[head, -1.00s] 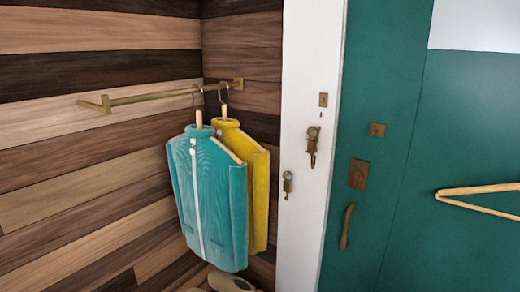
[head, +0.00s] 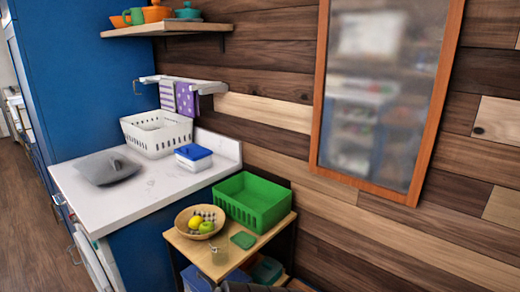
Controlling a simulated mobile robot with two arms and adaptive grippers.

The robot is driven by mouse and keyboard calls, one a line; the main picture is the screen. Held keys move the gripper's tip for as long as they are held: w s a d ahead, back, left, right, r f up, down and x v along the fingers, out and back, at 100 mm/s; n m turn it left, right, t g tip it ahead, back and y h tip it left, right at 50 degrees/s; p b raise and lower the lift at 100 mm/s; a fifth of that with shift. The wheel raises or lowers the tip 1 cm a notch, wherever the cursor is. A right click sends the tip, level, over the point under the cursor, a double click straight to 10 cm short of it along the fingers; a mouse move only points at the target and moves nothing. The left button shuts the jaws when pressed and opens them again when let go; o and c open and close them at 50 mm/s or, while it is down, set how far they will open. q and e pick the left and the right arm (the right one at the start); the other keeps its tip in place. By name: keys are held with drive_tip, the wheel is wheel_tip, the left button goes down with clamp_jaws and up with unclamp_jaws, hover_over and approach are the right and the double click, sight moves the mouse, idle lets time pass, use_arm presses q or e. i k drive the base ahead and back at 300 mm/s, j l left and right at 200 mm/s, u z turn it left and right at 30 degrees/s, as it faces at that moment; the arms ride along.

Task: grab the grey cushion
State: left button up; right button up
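A grey, soft-edged, flattish shape that looks like the grey cushion (head: 108,170) lies on the white countertop (head: 150,193) at the left. Its outline is a rounded square, and nothing covers it in this view. Neither of my grippers shows in the head view.
A white basket (head: 157,134) and a blue-lidded box (head: 193,157) stand behind and right of the grey shape. A small wooden table (head: 194,250) beside the counter holds a green crate (head: 252,203) and a fruit bowl (head: 184,218). Wooden floor (head: 35,205) is open at far left.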

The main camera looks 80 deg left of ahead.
sight(106, 167)
drive_tip(key=u, duration=3.8)
drive_tip(key=z, duration=0.5)
drive_tip(key=i+j+z, duration=0.2)
drive_tip(key=j+z, duration=0.25)
drive_tip(key=i+j+z, duration=0.1)
drive_tip(key=j+z, duration=0.4)
drive_tip(key=i+j+z, duration=0.1)
drive_tip(key=j+z, duration=0.35)
drive_tip(key=l, duration=0.05)
